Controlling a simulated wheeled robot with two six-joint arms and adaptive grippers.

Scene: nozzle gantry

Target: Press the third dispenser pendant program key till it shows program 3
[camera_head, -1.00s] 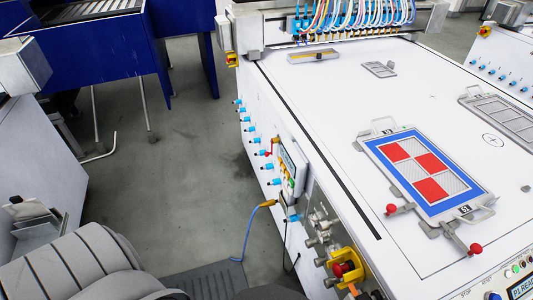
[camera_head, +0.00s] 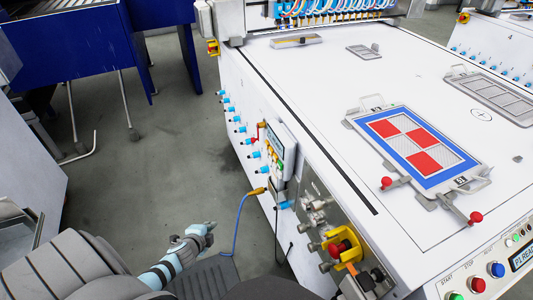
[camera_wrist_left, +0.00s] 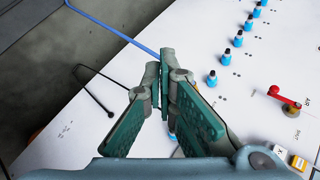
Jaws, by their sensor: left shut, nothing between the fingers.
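The dispenser pendant (camera_head: 281,147) is a small box with a pale screen and coloured keys on the white machine's side panel. Its screen is seen at a steep angle and its program number is unreadable. In the left wrist view, a white key marked X (camera_wrist_left: 279,150) and an orange-yellow key (camera_wrist_left: 299,163) show at the lower right. My left gripper (camera_head: 211,226) is shut and empty, in the air left of and below the pendant. It also shows in the left wrist view (camera_wrist_left: 164,62), fingertips together. My right gripper is not seen.
Blue fittings (camera_head: 238,127) line the side panel, with a red lever valve (camera_wrist_left: 284,98) near the pendant. A blue cable (camera_head: 236,228) hangs below. A yellow-framed red stop button (camera_head: 339,247) and metal couplings stand nearer. Open floor (camera_head: 165,150) lies left of the machine.

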